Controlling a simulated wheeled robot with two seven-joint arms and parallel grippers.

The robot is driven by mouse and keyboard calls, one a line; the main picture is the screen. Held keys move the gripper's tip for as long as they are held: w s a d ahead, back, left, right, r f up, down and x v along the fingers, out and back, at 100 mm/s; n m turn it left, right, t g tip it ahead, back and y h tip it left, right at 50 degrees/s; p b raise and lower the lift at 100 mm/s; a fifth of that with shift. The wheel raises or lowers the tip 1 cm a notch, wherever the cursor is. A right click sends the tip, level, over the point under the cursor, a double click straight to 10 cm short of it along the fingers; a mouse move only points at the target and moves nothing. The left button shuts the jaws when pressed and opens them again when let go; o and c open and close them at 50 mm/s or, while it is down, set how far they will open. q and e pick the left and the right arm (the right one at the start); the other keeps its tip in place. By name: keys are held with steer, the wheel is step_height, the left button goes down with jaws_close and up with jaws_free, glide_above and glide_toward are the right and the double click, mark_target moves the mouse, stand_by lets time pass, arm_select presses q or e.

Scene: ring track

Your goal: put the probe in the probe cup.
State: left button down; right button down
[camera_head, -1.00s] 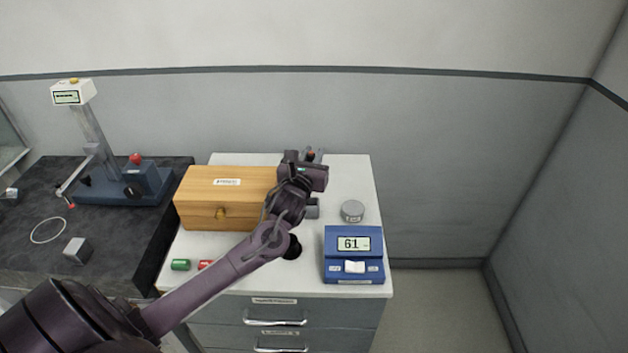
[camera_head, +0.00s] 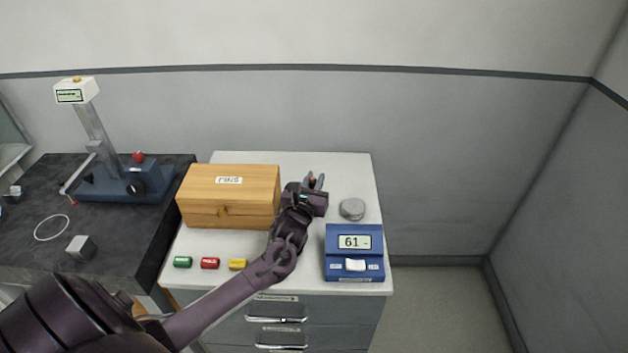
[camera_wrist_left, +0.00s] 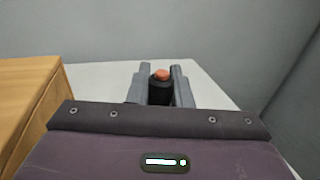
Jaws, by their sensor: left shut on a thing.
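My left gripper (camera_head: 315,182) is over the back right part of the white cabinet top, between the wooden box and the round grey tin. It is shut on a dark piece with an orange-red end, which I take to be the probe (camera_wrist_left: 160,90). In the left wrist view the piece sits between the two grey fingers, its orange end level with their tips. Its lower part is hidden by the gripper body. I cannot make out the probe cup; my arm and gripper cover part of the cabinet top. My right gripper is not in view.
A wooden box (camera_head: 230,197) stands left of the gripper, a round grey tin (camera_head: 352,209) to its right. A blue scale reading 61 (camera_head: 354,265) is at the front right. Green (camera_head: 182,262), red (camera_head: 210,263) and yellow (camera_head: 238,264) pieces lie in front. A height gauge (camera_head: 120,182) stands far left.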

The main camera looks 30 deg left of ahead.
arm_select(q)
steer(key=c, duration=1.4)
jaws_free()
steer(key=shift+f, duration=0.1)
steer(key=shift+o, duration=0.4)
steer(key=b+v, duration=0.1)
steer(key=v, duration=1.1)
